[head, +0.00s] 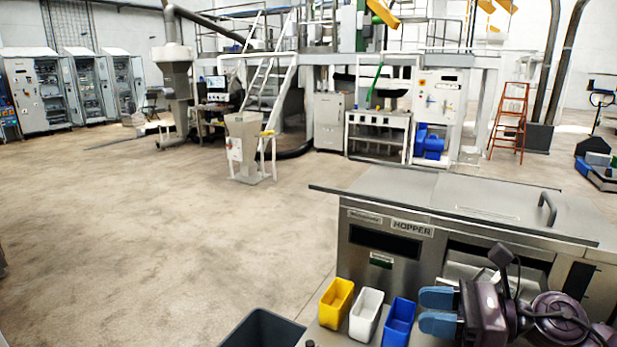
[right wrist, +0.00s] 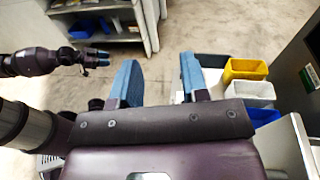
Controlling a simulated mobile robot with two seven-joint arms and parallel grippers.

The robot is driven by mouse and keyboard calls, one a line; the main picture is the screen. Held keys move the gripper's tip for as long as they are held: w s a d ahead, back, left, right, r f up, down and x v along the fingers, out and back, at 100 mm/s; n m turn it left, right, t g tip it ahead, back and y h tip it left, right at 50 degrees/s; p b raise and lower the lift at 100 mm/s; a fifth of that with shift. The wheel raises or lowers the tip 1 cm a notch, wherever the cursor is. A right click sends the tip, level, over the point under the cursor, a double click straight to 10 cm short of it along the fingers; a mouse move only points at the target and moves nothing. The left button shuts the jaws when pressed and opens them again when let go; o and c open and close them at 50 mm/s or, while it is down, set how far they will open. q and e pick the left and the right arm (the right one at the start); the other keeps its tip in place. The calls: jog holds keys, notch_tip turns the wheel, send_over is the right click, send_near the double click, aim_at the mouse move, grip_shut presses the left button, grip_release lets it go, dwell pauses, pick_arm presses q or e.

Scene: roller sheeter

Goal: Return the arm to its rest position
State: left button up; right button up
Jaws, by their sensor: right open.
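My right gripper (head: 437,311) is in front of the steel machine marked HOPPER (head: 395,265), at the lower right of the head view. Its two blue fingers point left, spread apart, with nothing between them. They are just right of the blue bin (head: 398,324). In the right wrist view the same gripper (right wrist: 158,78) shows its fingers apart over grey floor, left of the bins. My left gripper (right wrist: 98,55) shows only in the right wrist view, at the upper left; its blue tips are too small to tell open from shut.
A yellow bin (head: 337,302) and a white bin (head: 366,315) stand left of the blue one on a ledge. A dark grey open container (head: 262,329) is left of them. Open concrete floor (head: 150,240) spreads left, with a small hopper stand (head: 243,145) further back.

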jog(key=s+d+f+n+t+h, duration=0.1)
jog(key=d+f+n+t+h, duration=0.4)
jog(key=n, duration=0.6)
jog(key=s+d+f+n+t+h, duration=0.2)
jog(key=n+h, duration=0.5)
jog(key=n, duration=0.4)
jog(key=s+d+f+n+t+h, duration=0.1)
jog(key=d+f+n+t+h, duration=0.3)
jog(key=n, duration=0.7)
jog(key=s+a+f+m+g, duration=0.1)
jog(key=s+f+m+g, duration=0.55)
jog(key=s, duration=0.35)
jog(key=s+a+f+m+g, duration=0.2)
jog(key=s+f+m+g, duration=0.4)
jog(key=s, duration=0.4)
jog(key=w+f+n+t, duration=0.1)
jog(key=w+f+t, duration=0.6)
jog(key=f, duration=0.3)
jog(key=shift+w+d, duration=0.15)
